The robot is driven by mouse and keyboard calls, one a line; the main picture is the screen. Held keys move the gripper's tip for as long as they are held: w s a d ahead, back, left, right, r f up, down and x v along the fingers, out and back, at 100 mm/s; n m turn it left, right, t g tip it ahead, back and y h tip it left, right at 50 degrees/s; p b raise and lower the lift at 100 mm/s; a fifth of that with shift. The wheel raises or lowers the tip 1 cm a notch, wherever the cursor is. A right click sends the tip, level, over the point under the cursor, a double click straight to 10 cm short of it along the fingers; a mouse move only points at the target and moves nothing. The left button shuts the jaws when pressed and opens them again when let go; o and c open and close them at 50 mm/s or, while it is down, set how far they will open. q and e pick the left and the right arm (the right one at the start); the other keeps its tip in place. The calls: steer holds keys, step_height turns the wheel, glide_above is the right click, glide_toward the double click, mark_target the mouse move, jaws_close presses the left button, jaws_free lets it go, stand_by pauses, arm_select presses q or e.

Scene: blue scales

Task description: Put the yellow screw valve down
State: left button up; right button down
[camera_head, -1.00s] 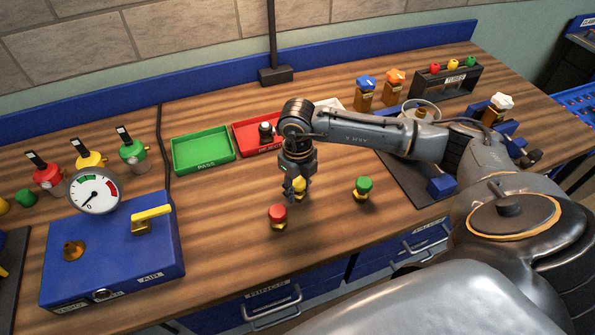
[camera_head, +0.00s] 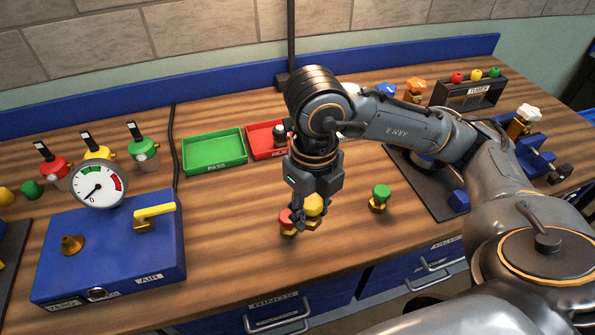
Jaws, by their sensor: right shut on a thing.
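The yellow screw valve (camera_head: 314,205) is in my right gripper (camera_head: 308,213), which points down over the front middle of the workbench. The fingers are shut on it and hide part of it. I cannot tell whether its base touches the wood. A red-capped valve (camera_head: 286,218) stands just left of the gripper, partly covered by it. A green-capped valve (camera_head: 380,196) stands upright on the wood to the right, apart from the gripper. My left gripper is out of view.
A blue test box (camera_head: 110,250) with a gauge and yellow lever stands at left. A green PASS tray (camera_head: 214,166) and a red reject tray (camera_head: 262,153) lie behind the gripper. Bare wood (camera_head: 225,230) lies between the box and the red-capped valve.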

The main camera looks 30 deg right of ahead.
steer(key=shift+s+a+r, duration=0.2)
steer(key=shift+s, duration=0.1)
steer(key=n, duration=0.4)
steer(key=f+n, duration=0.1)
steer(key=n, duration=0.2)
steer(key=shift+w+a, duration=0.25)
steer(key=shift+w, duration=0.15)
steer(key=n, duration=0.4)
steer(key=shift+w+a+f, duration=0.1)
steer(key=shift+w+f, duration=0.1)
steer(key=shift+f, duration=0.1)
steer(key=n, duration=0.4)
steer(key=f+n, duration=0.1)
steer(key=shift+w+a+n, duration=0.1)
steer(key=shift+w+n, duration=0.2)
steer(key=shift+n, duration=0.1)
steer(key=f+n, duration=0.1)
steer(key=n, duration=0.4)
steer(key=w+n, duration=0.1)
steer(key=n, duration=0.5)
steer(key=f+n, duration=0.1)
steer(key=n, duration=0.5)
steer(key=shift+w+a+f, duration=0.2)
steer(key=shift+w+f, duration=0.1)
steer(key=shift+w, duration=0.1)
